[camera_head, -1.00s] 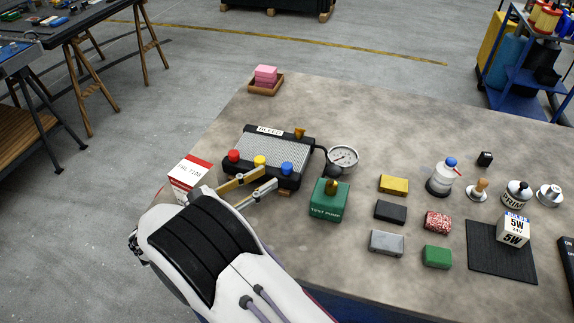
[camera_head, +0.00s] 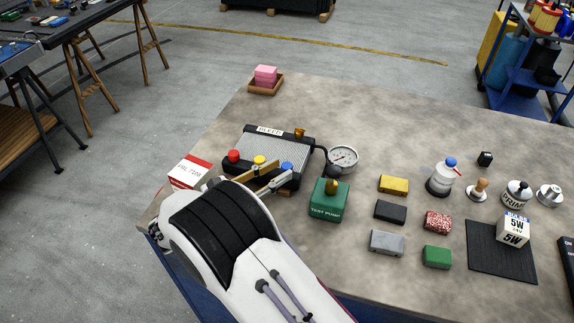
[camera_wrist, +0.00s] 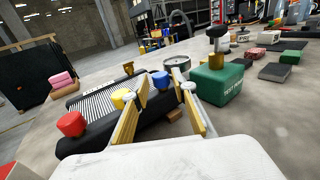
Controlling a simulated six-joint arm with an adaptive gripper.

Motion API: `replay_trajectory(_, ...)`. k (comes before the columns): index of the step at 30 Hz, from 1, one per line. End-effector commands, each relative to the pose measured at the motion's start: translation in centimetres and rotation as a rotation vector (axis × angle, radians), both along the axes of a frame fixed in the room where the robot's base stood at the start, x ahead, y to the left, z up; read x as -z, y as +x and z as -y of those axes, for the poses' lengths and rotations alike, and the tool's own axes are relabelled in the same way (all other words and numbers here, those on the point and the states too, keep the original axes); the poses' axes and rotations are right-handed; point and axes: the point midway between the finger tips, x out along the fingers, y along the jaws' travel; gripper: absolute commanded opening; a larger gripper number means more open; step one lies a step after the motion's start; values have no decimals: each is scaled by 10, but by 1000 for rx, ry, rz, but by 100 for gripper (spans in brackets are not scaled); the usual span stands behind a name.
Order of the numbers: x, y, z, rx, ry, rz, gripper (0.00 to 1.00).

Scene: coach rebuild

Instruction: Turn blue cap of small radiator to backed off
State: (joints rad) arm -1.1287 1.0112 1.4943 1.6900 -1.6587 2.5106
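The small radiator (camera_head: 257,142) lies on the bench with a red cap (camera_head: 233,155), a yellow cap (camera_head: 259,160) and a blue cap (camera_head: 287,166) along its near edge. My gripper (camera_head: 283,177) is open, its fingertips close to the blue cap on the near side. In the wrist view the blue cap (camera_wrist: 160,79) shows between the two spread fingertips (camera_wrist: 163,85). I cannot tell whether either finger touches it. Any mark for the cap's turn is too small to read.
A green test pump (camera_head: 329,203) stands right of the gripper, with a gauge (camera_head: 343,158) behind it. A red and white box (camera_head: 190,173) sits left of my arm. Several blocks, bottles and a dark mat (camera_head: 488,263) occupy the bench's right side.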

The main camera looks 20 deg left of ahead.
Motion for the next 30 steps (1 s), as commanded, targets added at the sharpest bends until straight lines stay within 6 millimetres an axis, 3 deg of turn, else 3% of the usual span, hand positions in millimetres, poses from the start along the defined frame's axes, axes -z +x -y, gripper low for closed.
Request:
replay_trajectory(9,0,26,18,1,1,-1,27)
replay_trajectory(22,0,30,21,0,0,0,27)
replay_trajectory(25,0,30,21,0,0,0,1)
replay_trajectory(30,0,30,21,0,0,0,0)
